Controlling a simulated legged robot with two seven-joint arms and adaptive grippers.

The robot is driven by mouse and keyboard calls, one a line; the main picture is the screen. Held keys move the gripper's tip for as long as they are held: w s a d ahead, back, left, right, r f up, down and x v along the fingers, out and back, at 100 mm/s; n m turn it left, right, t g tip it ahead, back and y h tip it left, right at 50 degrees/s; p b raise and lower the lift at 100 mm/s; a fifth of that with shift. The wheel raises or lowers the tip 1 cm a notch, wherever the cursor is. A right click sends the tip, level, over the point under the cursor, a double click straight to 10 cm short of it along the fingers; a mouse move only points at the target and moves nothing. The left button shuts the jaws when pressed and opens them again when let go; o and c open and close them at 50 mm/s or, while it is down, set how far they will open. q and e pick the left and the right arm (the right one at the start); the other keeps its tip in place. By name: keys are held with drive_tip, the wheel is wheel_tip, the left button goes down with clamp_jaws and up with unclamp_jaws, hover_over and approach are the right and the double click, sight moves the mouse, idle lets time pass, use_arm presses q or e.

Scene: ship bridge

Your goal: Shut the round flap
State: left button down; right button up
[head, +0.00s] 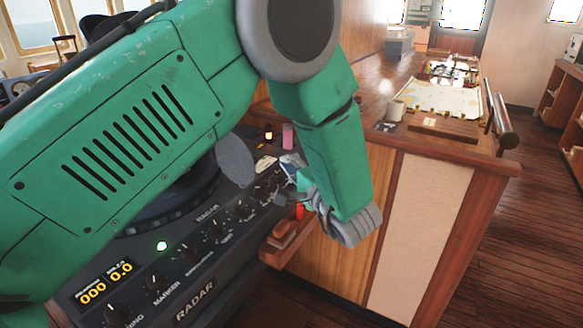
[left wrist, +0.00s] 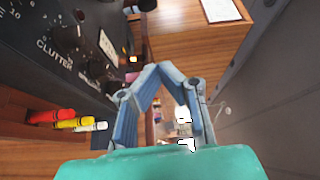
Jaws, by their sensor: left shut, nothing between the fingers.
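The round flap (head: 236,160) is a grey disc on the radar console (head: 195,315). It stands raised and tilted at the right side of the dark round radar opening, which my left arm partly hides. My left gripper (head: 284,182) is over the right end of the console's knob row, to the right of the flap and apart from it. In the left wrist view its blue-grey fingers (left wrist: 162,72) come together with nothing between them. The flap does not show in that view. My right gripper is not in view.
Several knobs (head: 190,252) line the console's front. Red, yellow and white markers (left wrist: 65,121) stick out near its edge in the left wrist view. A wooden cabinet (head: 430,230) stands to the right, with a mug (head: 396,109) and a chart (head: 445,100) on top.

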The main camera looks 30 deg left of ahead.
sight(235, 157)
use_arm(q)
drive_tip(key=a, duration=0.2)
drive_tip(key=s+a+p, duration=0.1)
drive_tip(key=a, duration=0.2)
drive_tip(key=shift+s+a+f, duration=0.1)
drive_tip(key=shift+a, duration=0.25)
drive_tip(key=shift+p, duration=0.3)
